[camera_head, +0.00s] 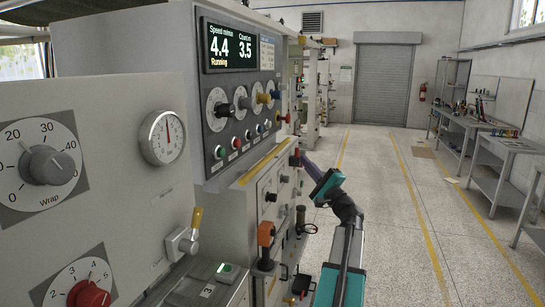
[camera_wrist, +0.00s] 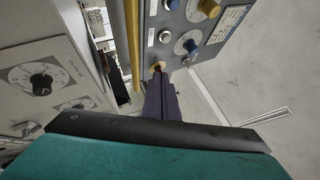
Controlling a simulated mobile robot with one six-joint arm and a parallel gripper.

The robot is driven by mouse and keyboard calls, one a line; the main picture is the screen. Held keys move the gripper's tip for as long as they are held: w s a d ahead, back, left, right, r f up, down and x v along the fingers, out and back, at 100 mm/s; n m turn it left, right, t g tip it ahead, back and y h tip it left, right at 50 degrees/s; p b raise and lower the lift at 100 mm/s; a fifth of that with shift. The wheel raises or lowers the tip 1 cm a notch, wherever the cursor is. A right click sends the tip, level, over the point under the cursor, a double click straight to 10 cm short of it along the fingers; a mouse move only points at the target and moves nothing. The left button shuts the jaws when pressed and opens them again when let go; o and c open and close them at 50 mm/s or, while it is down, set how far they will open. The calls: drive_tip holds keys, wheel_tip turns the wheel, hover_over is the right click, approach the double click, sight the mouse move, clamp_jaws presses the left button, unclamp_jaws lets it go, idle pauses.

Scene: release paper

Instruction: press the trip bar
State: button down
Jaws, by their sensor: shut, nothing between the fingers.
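A long yellow bar that looks like the trip bar runs along the machine's front edge, below the display panel, in the head view (camera_head: 262,164). In the wrist view the yellow bar (camera_wrist: 132,42) stands left of the fingertips. My gripper (camera_head: 307,160) is beside the machine front, its dark purple fingers pointing at it near a red-topped knob (camera_head: 295,158). In the wrist view my gripper (camera_wrist: 158,76) is shut and empty. Its tips are close to a small tan round knob (camera_wrist: 157,66); I cannot tell whether they touch. A gap shows between the fingers and the yellow bar.
The display (camera_head: 232,46) reads speed 4.4, Running, and count 3.5. Dials, coloured buttons and an orange-topped lever (camera_head: 266,234) stick out from the machine front. A grey cabinet (camera_head: 120,130) with a gauge stands at left. The aisle floor (camera_head: 395,220) at right is open; workbenches line the wall.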

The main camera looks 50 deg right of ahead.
drive_tip(key=shift+s, duration=0.15)
drive_tip(key=shift+d, duration=0.1)
approach(274, 154)
drive_tip(key=shift+w+d+r, duration=1.4)
drive_tip(key=shift+w+d, duration=0.1)
drive_tip(key=shift+w, duration=0.15)
drive_tip(key=shift+w+a+r+b, duration=0.1)
drive_tip(key=shift+w+a+b, duration=0.2)
drive_tip(key=shift+w+b, duration=0.35)
drive_tip(key=shift+w+a+b, duration=0.25)
drive_tip(key=shift+w+b, duration=0.3)
drive_tip(key=shift+w, duration=0.15)
idle(3.7)
drive_tip(key=shift+s, duration=0.15)
drive_tip(key=shift+s+d+b, duration=0.2)
drive_tip(key=shift+s, duration=0.35)
drive_tip(key=shift+s+d+b, duration=0.15)
drive_tip(key=shift+s+d, duration=0.1)
drive_tip(key=shift+s, duration=0.3)
